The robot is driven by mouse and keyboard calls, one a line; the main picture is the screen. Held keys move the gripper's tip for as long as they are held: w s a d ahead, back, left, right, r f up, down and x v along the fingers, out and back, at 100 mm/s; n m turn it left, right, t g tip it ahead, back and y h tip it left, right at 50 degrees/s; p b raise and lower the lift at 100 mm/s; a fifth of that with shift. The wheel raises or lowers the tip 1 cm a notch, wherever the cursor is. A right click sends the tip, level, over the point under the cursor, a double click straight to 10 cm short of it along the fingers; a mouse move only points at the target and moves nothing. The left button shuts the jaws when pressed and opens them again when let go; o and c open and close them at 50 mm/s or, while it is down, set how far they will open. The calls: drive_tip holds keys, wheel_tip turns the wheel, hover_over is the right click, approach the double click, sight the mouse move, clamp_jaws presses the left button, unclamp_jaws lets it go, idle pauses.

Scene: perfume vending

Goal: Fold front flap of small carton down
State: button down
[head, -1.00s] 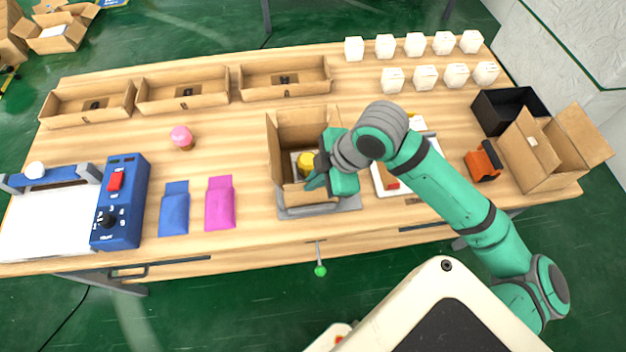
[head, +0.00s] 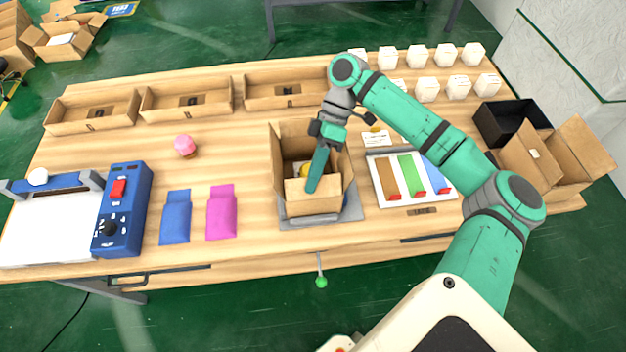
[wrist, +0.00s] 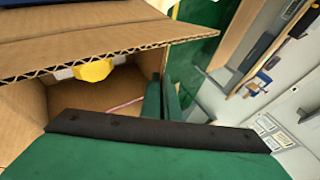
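The small brown carton (head: 313,207) stands on a grey plate at the middle of the table. Its back and side flaps stand up. The front flap (head: 328,194) shows at the near edge, seemingly raised; its exact tilt is unclear. A yellow-topped item (head: 304,171) sits inside and also shows in the wrist view (wrist: 93,70). My gripper (head: 312,187) reaches down over the opening, its fingers close together with nothing seen between them, tips at the front flap. Contact cannot be told. In the wrist view, the fingers (wrist: 162,100) are beside a cardboard panel (wrist: 90,45).
Right of the carton is a white tray (head: 380,201) with coloured strips. Pink (head: 221,214) and blue (head: 175,218) pouches lie left. Open cardboard trays (head: 187,114) and white boxes (head: 417,56) line the back. A black box (head: 497,133) and larger open carton (head: 540,175) stand right.

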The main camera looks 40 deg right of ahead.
drive_tip(key=shift+w+d+f+g+y, duration=0.15)
drive_tip(key=shift+w+f+g+y, duration=0.15)
drive_tip(key=shift+g+y, duration=0.25)
drive_tip(key=shift+w+d+f+m+g+y, duration=0.2)
drive_tip(key=shift+m+g+y, duration=0.25)
drive_tip(key=shift+g, duration=0.3)
drive_tip(key=c, duration=2)
unclamp_jaws()
drive_tip(key=shift+v, duration=3.7)
